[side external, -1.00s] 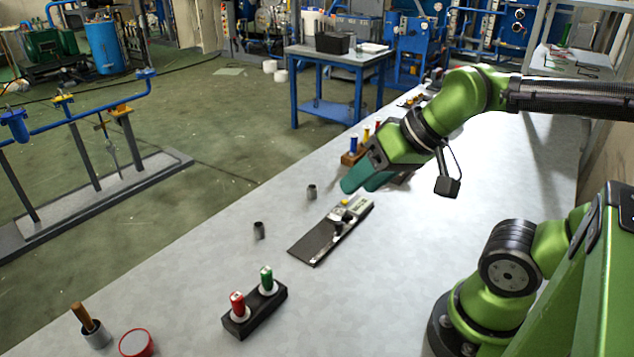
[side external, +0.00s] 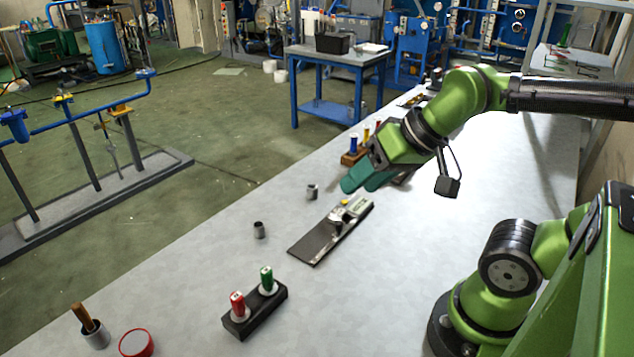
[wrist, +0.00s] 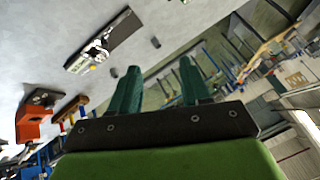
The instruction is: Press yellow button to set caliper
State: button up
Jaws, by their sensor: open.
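The caliper (side external: 324,238) lies on the white table on a dark flat base, with a small display at its far end. The yellow button (side external: 345,202) is a small spot near that display. In the wrist view the caliper (wrist: 104,40) lies left of and beyond the fingers, and the yellow button (wrist: 93,67) shows near its lower end. My gripper (side external: 360,183) has green fingers and is open and empty. It is above the table, just past the caliper's display end, and appears apart from it. The wrist view also shows the two fingers (wrist: 158,90) spread apart.
Two small grey cylinders (side external: 312,191) (side external: 259,230) stand left of the caliper. A black holder (side external: 256,317) with red and green items stands nearer the camera. A cup (side external: 97,337) with a brown stick and a red-lidded round container (side external: 136,343) are at the front left. A wooden block (side external: 352,157) stands behind my gripper.

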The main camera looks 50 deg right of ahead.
jog(key=shift+c, duration=0.5)
grip_shut()
dwell(1.3)
